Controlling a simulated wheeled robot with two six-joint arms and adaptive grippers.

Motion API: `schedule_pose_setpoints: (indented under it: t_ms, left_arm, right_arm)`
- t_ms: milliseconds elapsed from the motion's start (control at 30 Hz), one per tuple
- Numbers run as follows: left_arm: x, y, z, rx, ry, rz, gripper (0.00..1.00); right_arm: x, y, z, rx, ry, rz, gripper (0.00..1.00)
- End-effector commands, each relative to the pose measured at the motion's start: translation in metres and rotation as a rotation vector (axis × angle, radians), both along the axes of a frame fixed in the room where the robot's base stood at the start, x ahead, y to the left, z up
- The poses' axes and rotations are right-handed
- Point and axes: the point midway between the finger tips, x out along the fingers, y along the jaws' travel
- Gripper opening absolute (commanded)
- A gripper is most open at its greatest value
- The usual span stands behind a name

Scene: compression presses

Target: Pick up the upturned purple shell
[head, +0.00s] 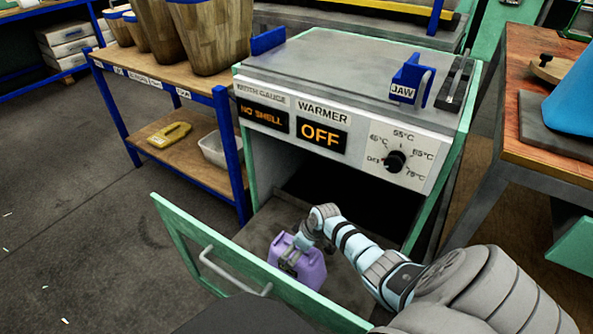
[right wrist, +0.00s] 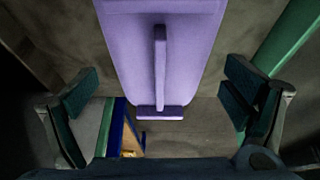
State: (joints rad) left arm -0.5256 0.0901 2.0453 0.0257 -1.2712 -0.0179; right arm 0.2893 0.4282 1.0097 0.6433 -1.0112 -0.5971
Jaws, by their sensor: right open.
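The purple shell (head: 299,264) sits in the pulled-out drawer of the warmer, behind its green front. In the right wrist view the shell (right wrist: 185,60) shows a flat purple face with a raised bar along it and a short crosspiece at the near end. My right gripper (head: 291,254) is at the shell's upper part in the head view. Its fingers (right wrist: 163,100) are open, one on each side of the shell's bar end, with visible gaps. My left gripper is not in view.
The warmer (head: 322,110) reads OFF and NO SHELL above the open drawer. The green drawer front (head: 210,258) with its grey handle stands before the shell. A shelf (head: 170,150) is at left, a wooden bench (head: 540,145) at right.

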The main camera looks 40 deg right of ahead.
Motion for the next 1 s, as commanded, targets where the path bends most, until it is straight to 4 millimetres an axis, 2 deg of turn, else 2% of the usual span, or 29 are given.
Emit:
schedule_pose_setpoints:
  t_ms: [733, 767, 1000]
  left_arm:
    - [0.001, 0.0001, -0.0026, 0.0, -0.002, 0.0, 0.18]
    - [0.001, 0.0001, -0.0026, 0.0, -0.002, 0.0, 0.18]
    - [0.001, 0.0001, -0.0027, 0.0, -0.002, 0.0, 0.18]
  right_arm:
    - [-0.0002, -0.0002, -0.0047, 0.0, 0.0, 0.0, 0.94]
    - [-0.0002, -0.0002, -0.0047, 0.0, 0.0, 0.0, 0.93]
    - [-0.0003, -0.0002, -0.0048, -0.001, 0.0, 0.0, 0.54]
